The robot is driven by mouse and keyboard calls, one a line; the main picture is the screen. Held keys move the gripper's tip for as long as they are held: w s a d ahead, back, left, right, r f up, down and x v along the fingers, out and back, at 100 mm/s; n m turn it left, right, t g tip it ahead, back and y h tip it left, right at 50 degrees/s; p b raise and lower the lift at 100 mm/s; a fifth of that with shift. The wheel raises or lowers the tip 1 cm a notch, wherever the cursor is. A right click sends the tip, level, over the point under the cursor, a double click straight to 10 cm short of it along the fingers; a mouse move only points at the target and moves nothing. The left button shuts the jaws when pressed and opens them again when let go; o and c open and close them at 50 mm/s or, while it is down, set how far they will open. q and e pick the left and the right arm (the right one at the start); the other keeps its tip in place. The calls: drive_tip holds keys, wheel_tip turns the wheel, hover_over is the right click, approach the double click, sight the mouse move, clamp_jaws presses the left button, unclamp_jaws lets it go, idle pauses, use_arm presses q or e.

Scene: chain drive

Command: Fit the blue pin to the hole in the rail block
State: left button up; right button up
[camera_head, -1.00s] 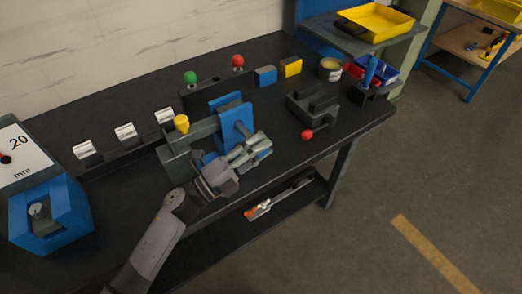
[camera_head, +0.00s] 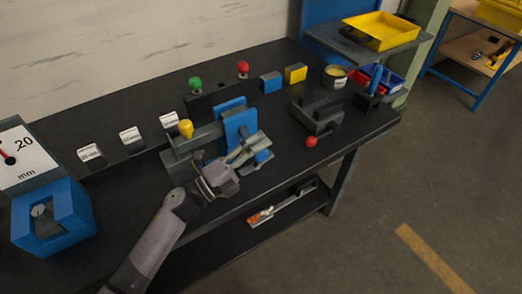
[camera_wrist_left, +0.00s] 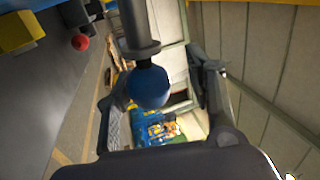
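A blue upright cylinder (camera_head: 376,79), which looks like the blue pin, stands in a dark block (camera_head: 366,101) at the bench's right end. A grey block with a blue plate (camera_head: 237,126) sits mid-bench; I cannot tell if it is the rail block, and no hole shows clearly. My left gripper (camera_head: 258,150) is in front of the blue plate, fingers apart. In the left wrist view, a dark shaft with a blue rounded end (camera_wrist_left: 149,87) appears between the spread fingers of the left gripper (camera_wrist_left: 160,108), with no clear contact. My right gripper is not in view.
A dark slotted block (camera_head: 316,115) with a red knob (camera_head: 311,141) lies right of the gripper. Green (camera_head: 195,84) and red (camera_head: 243,67) knobs stand behind. A blue gauge stand (camera_head: 70,212) is at left. The bench's front edge is close below the gripper.

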use_arm(q)
drive_tip(key=shift+o, duration=0.3)
drive_tip(key=shift+a, duration=0.15)
drive_tip(key=shift+a+f, duration=0.1)
drive_tip(key=shift+f, duration=0.05)
drive_tip(key=v, duration=1.1)
drive_tip(key=shift+a+f, duration=0.1)
drive_tip(key=shift+a, duration=0.25)
drive_tip(key=shift+s+d, duration=0.15)
drive_tip(key=shift+s, duration=0.15)
